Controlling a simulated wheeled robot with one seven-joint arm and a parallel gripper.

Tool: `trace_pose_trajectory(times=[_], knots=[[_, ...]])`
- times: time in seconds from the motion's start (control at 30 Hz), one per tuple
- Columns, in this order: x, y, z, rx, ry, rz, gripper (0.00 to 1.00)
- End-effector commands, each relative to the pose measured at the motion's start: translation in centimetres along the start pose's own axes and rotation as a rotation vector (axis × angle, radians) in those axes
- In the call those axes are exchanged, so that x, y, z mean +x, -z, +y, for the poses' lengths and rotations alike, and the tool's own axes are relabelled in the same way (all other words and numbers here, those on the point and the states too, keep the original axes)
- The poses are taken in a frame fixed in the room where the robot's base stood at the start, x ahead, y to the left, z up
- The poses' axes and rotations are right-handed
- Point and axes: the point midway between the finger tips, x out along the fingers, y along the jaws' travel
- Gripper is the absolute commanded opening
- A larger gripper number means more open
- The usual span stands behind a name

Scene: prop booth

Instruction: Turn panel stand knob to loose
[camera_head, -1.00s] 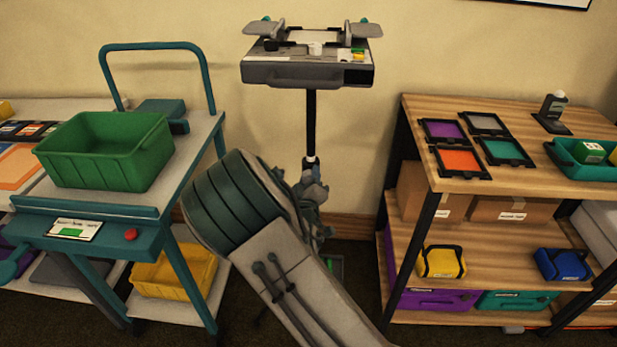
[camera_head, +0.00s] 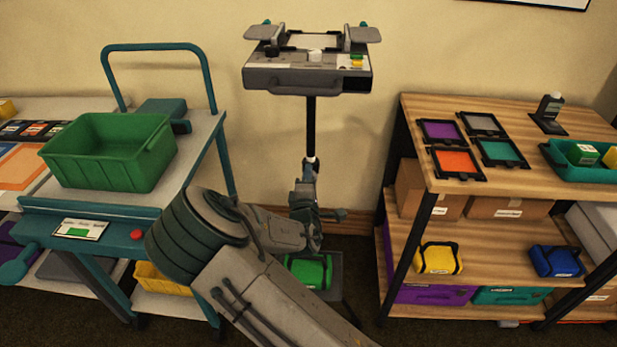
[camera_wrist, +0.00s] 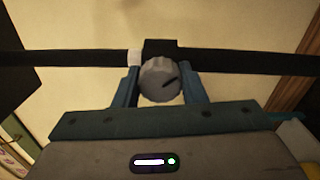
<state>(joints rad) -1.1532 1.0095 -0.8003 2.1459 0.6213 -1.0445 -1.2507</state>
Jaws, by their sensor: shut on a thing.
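The panel stand has a dark upright pole (camera_head: 311,125) with a grey panel head (camera_head: 308,78) on top. Its round grey knob (camera_wrist: 158,84) shows in the wrist view, with a dark mark pointing up and right. My gripper (camera_wrist: 160,76) is shut on the knob, one blue finger on each side of it. The pole (camera_wrist: 235,63) crosses the wrist view sideways behind the knob, with a white collar beside it. In the head view my gripper (camera_head: 304,198) is at the pole's lower part, and the knob is hidden there.
A teal cart with a green bin (camera_head: 108,152) stands at left. A wooden shelf (camera_head: 540,125) with coloured frames, pouches and boxes stands at right. A green pouch (camera_head: 308,271) lies low beneath the stand. Wall stands close behind the pole.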

Motion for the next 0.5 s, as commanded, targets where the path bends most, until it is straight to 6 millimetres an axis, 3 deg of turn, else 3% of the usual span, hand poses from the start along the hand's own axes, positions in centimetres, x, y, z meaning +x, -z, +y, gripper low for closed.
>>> trace_pose_trajectory(times=[0.5], knots=[[-0.08,0.08,-0.16,-0.085,0.003,0.002,0.15]])
